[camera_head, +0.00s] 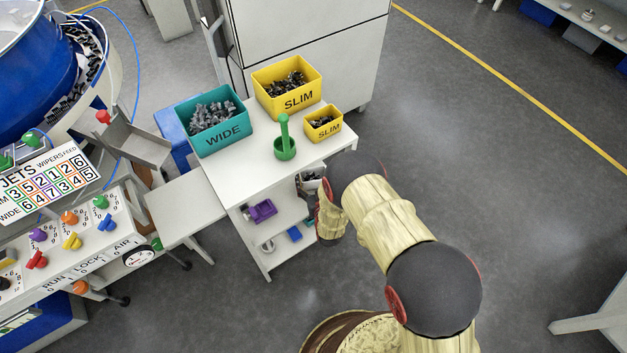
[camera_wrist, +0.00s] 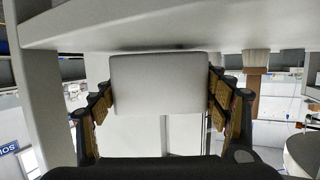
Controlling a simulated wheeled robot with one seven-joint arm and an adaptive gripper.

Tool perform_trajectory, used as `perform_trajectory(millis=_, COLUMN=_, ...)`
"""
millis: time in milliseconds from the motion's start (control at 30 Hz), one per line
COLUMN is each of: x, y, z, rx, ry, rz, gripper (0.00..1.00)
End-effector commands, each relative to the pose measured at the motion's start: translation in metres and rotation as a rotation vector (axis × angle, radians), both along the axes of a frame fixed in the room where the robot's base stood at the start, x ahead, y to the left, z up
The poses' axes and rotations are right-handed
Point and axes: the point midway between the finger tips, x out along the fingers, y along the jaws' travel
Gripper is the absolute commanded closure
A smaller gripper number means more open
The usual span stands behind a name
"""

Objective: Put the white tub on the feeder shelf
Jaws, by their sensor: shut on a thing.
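In the wrist view, my gripper (camera_wrist: 160,90) is shut on the white tub (camera_wrist: 160,72), with one finger on each side of it. The tub shows as a plain pale wall, and its inside is hidden there. A white board (camera_wrist: 170,24) of the cart lies just above it. In the head view, a pale container with dark parts (camera_head: 309,181), probably this tub, shows at the cart's right side below the top, partly covered by my arm. My fingers are hidden there. A flat white shelf (camera_head: 184,208), seemingly the feeder shelf, is bare between feeder and cart.
The white cart (camera_head: 240,178) carries a teal WIDE bin (camera_head: 226,137), two yellow SLIM bins (camera_head: 299,101) (camera_head: 327,130) and a green holder with an upright handle (camera_head: 285,148). Its lower shelves hold a purple thing (camera_head: 262,210) and a blue block (camera_head: 294,233). The blue bowl feeder (camera_head: 30,85) stands left.

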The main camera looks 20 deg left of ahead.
Motion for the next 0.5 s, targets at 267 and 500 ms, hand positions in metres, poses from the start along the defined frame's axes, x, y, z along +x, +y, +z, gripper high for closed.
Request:
perform_trajectory(millis=267, x=0.0014, y=0.0008, z=-0.0037, rx=0.003, ry=-0.004, rz=0.0, gripper=0.51)
perform_trajectory(millis=500, x=0.0012, y=0.0006, z=-0.0068, rx=0.003, ry=-0.003, rz=0.0, gripper=0.2)
